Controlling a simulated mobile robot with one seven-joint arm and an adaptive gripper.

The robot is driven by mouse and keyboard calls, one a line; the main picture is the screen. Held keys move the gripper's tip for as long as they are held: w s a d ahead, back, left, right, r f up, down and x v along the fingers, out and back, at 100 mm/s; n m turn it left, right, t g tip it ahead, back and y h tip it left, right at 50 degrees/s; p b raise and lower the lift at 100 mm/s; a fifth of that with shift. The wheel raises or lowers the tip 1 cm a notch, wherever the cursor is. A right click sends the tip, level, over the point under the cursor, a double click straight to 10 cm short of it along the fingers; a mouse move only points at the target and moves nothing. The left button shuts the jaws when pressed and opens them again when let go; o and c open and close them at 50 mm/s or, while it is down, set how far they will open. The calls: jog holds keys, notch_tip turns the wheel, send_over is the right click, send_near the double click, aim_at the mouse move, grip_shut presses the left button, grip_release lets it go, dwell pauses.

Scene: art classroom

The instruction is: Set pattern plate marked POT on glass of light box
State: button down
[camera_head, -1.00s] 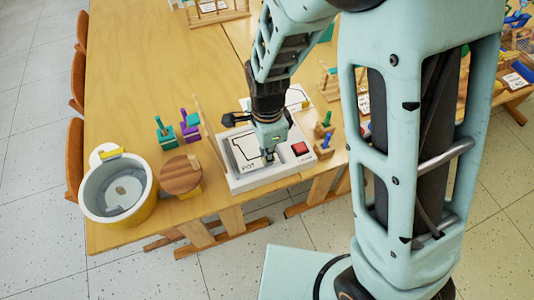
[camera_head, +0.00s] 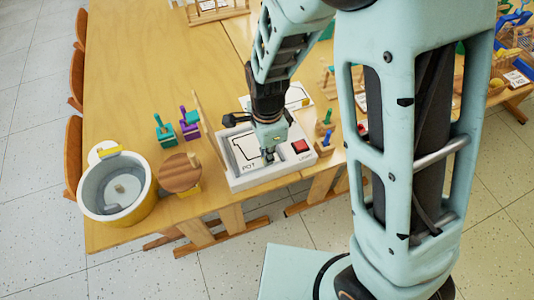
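The light box (camera_head: 238,184) is a white box with a red button, near the front edge of the wooden table. The plate marked POT (camera_head: 241,156), white with a black pot outline, lies on top of it, and its lettering faces the front. My gripper (camera_head: 268,158) points down at the right part of the plate, with its tips at or just above its surface. The fingers are small and partly hidden by the gripper body, so I cannot tell whether they hold the plate. The glass under the plate is hidden.
A grey and yellow bucket (camera_head: 117,190) and a round wooden lid-like piece (camera_head: 180,172) stand left of the box. Teal and purple stamps (camera_head: 188,125) stand behind them. An upright wooden board (camera_head: 209,125) rises beside the box. Another outlined white plate (camera_head: 293,97) lies behind my gripper.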

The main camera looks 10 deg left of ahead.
dwell(0.3)
jog(key=c, duration=2.1)
grip_release()
jog(key=shift+r, duration=0.1)
notch_tip(320, 180, up, 12)
jog(key=shift+f, duration=0.1)
